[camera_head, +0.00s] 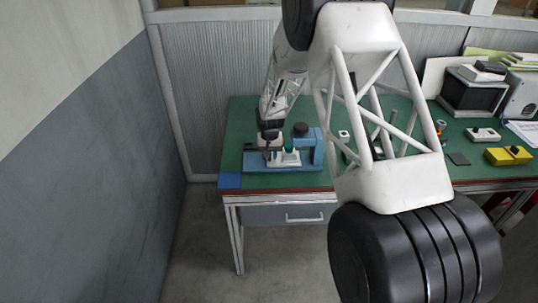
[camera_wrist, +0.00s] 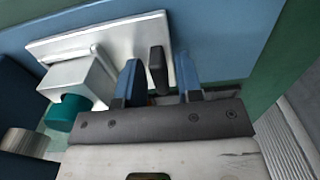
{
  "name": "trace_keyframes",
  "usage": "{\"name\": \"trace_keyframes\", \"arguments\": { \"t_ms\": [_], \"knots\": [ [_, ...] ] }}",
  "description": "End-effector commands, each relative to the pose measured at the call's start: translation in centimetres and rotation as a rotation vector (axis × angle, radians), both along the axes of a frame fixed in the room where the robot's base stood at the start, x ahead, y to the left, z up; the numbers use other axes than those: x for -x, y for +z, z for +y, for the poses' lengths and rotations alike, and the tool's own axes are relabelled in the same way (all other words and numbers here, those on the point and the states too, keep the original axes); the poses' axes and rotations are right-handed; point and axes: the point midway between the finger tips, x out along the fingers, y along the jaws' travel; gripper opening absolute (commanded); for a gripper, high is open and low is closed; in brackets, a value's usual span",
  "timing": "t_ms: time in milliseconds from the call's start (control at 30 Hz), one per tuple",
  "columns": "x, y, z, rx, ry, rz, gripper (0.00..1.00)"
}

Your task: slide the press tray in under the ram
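The blue press (camera_head: 308,153) stands at the left end of the green table, with a black knob (camera_head: 300,128) on top. The press tray (camera_wrist: 68,44) is a silver plate on the blue base in the wrist view. It carries a silver block (camera_wrist: 75,77) with a teal cylinder (camera_wrist: 66,112) beside it. An upright black handle (camera_wrist: 157,68) stands at the tray's end. My gripper (camera_wrist: 158,80) has its two blue fingers on either side of this handle, with a gap visible on both sides. In the head view my gripper (camera_head: 268,136) is over the press's left part. The ram's underside is hidden.
A blue pad (camera_head: 230,181) lies at the table's front left corner. A yellow box (camera_head: 508,156), a dark flat piece (camera_head: 458,159) and a grey monitor-like box (camera_head: 472,92) are on the right. The wall panel stands close behind the table.

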Motion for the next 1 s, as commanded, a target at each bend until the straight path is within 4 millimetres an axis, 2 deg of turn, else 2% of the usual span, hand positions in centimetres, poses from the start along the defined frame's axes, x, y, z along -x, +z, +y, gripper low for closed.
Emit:
{"name": "trace_keyframes", "arguments": {
  "t_ms": [467,1000],
  "knots": [
    [0.0,0.5,0.0,0.0,0.0,0.0,0.39],
    [0.0,6.6,0.0,0.0,0.0,-0.002,0.39]
  ]
}}
